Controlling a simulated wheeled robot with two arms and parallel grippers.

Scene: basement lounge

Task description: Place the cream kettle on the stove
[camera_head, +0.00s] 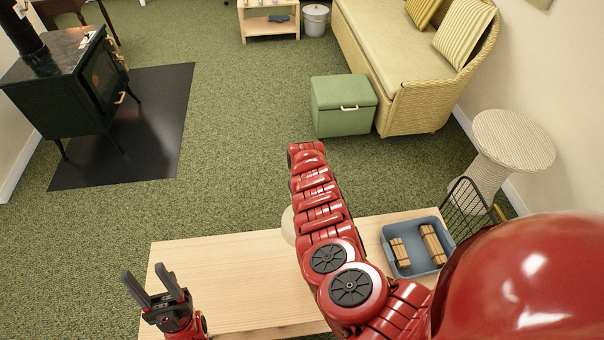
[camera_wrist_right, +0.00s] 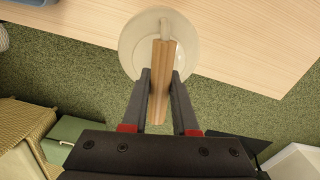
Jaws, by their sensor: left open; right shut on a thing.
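The cream kettle (camera_wrist_right: 132,48) shows from above in the right wrist view, a round pale body with a wooden handle. My right gripper (camera_wrist_right: 161,78) is shut on that handle. In the head view, only a cream sliver of the kettle (camera_head: 287,226) shows beside my red right arm, which hides the rest and the right gripper. The kettle is at the far edge of the wooden table; I cannot tell whether it touches the top. The dark green stove (camera_head: 58,88) stands at the upper left, away from the table. My left gripper (camera_head: 158,287) is open and empty over the table's left end.
The table top (camera_head: 225,265) is bare on its left half. A blue-grey tray (camera_head: 393,268) with wooden bundles and a black wire rack (camera_head: 463,208) are at the right. A green box (camera_head: 343,110), wicker sofa (camera_head: 415,105) and round stool (camera_head: 512,140) stand beyond. Carpet lies open toward the stove.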

